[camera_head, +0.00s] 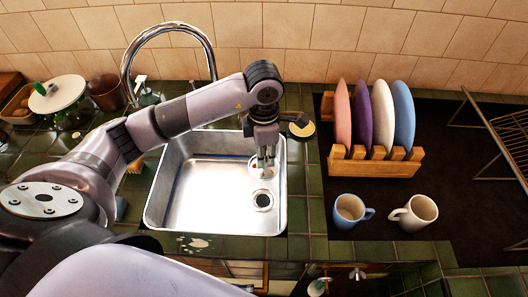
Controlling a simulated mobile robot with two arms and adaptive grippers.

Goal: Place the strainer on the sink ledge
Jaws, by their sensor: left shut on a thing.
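The steel sink (190,205) is set in green tiles at the middle of the head view, with its round drain (262,201) at the lower right of the basin. My left arm reaches across the basin from the left. My left gripper (265,160) points down over the right side of the basin and is shut on a small round pale thing, seemingly the strainer (256,171). The fingers hide part of it. Its height above the basin floor is hard to tell. The tiled sink ledge (240,246) runs along the front. My right gripper does not show.
A curved faucet (128,62) stands behind the sink. A wooden rack (370,166) with coloured plates, a blue mug (348,211) and a cream mug (416,214) stand at right. A small round item (302,129) lies by the back right corner. A pale patch (196,243) shows on the front ledge.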

